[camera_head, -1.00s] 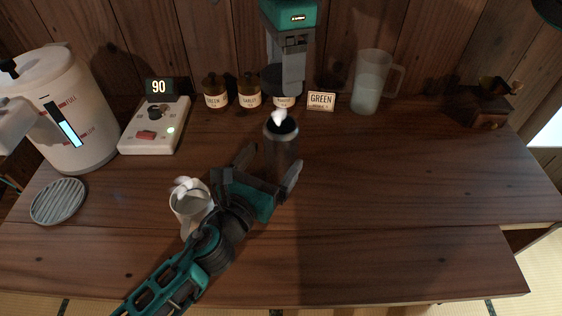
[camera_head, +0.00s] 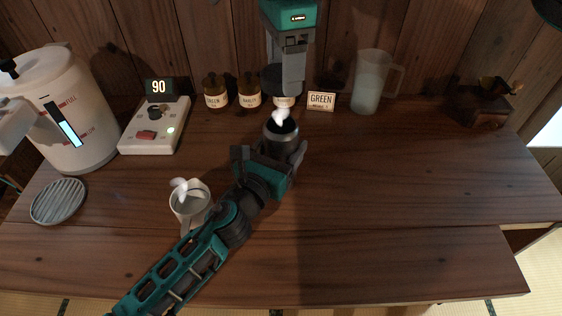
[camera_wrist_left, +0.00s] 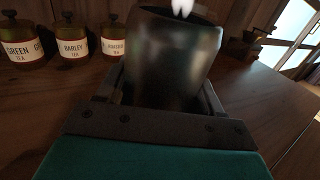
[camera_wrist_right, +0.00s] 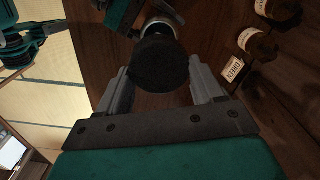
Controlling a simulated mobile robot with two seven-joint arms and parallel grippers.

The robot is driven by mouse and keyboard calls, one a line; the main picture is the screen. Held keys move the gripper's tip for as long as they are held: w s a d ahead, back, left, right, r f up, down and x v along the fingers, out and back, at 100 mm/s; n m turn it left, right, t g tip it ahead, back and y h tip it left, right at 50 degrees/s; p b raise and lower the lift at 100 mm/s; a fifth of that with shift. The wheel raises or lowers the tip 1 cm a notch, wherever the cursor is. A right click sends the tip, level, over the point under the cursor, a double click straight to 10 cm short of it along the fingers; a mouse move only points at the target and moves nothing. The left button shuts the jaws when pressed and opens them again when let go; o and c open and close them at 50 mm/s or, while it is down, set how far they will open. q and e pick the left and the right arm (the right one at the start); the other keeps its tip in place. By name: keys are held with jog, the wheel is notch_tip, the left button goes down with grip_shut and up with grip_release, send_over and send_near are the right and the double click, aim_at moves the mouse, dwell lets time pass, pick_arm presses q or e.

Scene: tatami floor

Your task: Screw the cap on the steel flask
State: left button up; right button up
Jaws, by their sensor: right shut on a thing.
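The steel flask (camera_head: 282,136) stands upright on the wooden table with its mouth uncovered and white vapour above it. It fills the middle of the left wrist view (camera_wrist_left: 172,60). My left gripper (camera_head: 270,154) is open, its fingers on either side of the flask; I see no clear grip. My right gripper (camera_head: 284,86) hangs above and slightly behind the flask, shut on the black cap. The dark round cap shows between its fingers in the right wrist view (camera_wrist_right: 160,64), apart from the flask (camera_wrist_right: 162,22).
A steaming white cup (camera_head: 190,207) stands beside my left arm. Tea jars (camera_head: 249,92), a GREEN card (camera_head: 320,101) and a frosted pitcher (camera_head: 370,85) line the back. A control box (camera_head: 153,128), white urn (camera_head: 72,115) and round grate (camera_head: 58,201) are at left.

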pick_arm(q)
jog(key=c, duration=1)
pick_arm(e)
jog(key=shift+f, duration=2.5)
jog(key=shift+f, duration=0.9)
jog(key=shift+f, duration=0.55)
